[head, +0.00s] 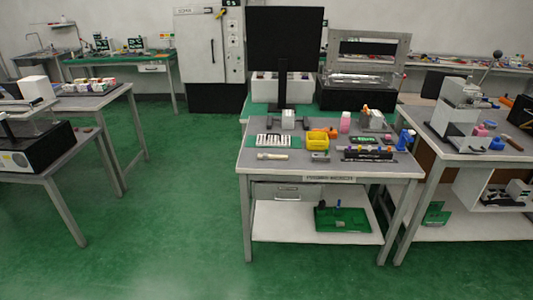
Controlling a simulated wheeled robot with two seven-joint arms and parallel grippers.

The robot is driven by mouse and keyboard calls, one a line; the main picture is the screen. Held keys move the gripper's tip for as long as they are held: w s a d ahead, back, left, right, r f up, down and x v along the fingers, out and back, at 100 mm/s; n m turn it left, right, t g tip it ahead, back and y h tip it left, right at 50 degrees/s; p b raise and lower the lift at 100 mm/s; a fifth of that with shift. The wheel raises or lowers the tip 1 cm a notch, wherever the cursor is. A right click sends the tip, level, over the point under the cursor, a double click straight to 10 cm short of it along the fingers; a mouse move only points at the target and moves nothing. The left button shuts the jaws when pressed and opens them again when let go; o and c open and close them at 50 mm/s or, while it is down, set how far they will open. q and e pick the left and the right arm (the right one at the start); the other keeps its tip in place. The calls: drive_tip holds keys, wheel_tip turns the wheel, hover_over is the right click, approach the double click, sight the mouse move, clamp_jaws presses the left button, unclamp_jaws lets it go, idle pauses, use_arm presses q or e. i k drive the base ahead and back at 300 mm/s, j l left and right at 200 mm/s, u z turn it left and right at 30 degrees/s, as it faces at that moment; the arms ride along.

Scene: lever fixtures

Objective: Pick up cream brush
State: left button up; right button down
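A small pale cream, elongated object (272,156) lies flat near the front left of the grey-topped workbench (258,169) in the head view. It looks like the cream brush, but it is too small to make out bristles. Nothing touches it that I can see. Neither of my grippers shows in this view.
Behind it lies a white slotted item (273,140). To its right are a yellow bin (317,141), a dark rack (368,154) and a blue spray bottle (405,138). A black monitor (285,55) stands behind. Green floor (180,210) is open in front and left.

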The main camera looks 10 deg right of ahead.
sight(260, 155)
drive_tip(key=u, duration=0.25)
drive_tip(key=i+l+u, duration=0.1)
drive_tip(key=l+u, duration=0.75)
drive_tip(key=l, duration=0.2)
drive_tip(key=l+u, duration=0.45)
drive_tip(key=k+l, duration=0.1)
drive_tip(key=l, duration=0.7)
drive_tip(key=k+l+u, duration=0.1)
drive_tip(key=l, duration=0.3)
drive_tip(key=k+l, duration=0.1)
drive_tip(key=l, duration=0.3)
drive_tip(key=k+l, duration=0.1)
drive_tip(key=l, duration=0.25)
drive_tip(key=l+u, duration=0.05)
